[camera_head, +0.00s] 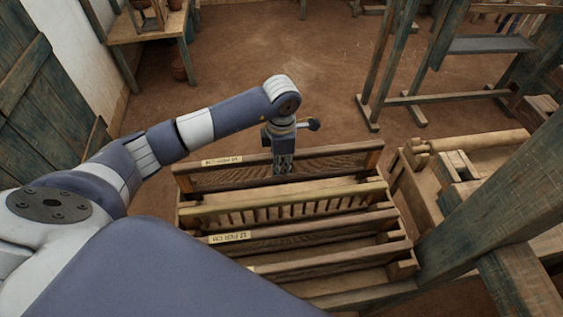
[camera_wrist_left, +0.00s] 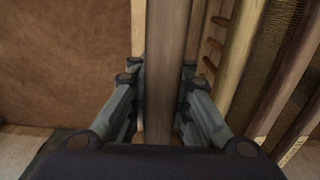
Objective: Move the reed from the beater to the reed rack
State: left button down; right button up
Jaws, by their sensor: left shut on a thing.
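A long reed (camera_head: 228,178) with a wooden frame, dark slats and a pale label lies at the far side of the wooden reed rack (camera_head: 407,268). My left gripper (camera_head: 283,170) comes down from above, with its fingers around the middle of the reed's top bar. It is shut on that bar, which also shows between the fingers in the left wrist view (camera_wrist_left: 165,70). The reed looks level and in line with the rack's slots. I cannot tell whether it rests on the rack. My right gripper is out of view, and I cannot clearly make out the beater.
Other reeds (camera_head: 285,235) stand in the nearer rows, beside a pale slotted bar (camera_head: 280,205). A thick post (camera_head: 495,195) and a wooden roller (camera_head: 480,142) stand at the right.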

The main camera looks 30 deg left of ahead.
aim_at(281, 177)
pick_arm(q)
jog(key=shift+w+f+b, duration=0.1)
jog(key=shift+f+b, duration=2.8)
jog(key=shift+f, duration=0.6)
jog(key=c, duration=1.4)
grip_release()
jog(key=shift+r, duration=0.1)
notch_tip(281, 177, up, 12)
jog(key=shift+f, duration=0.1)
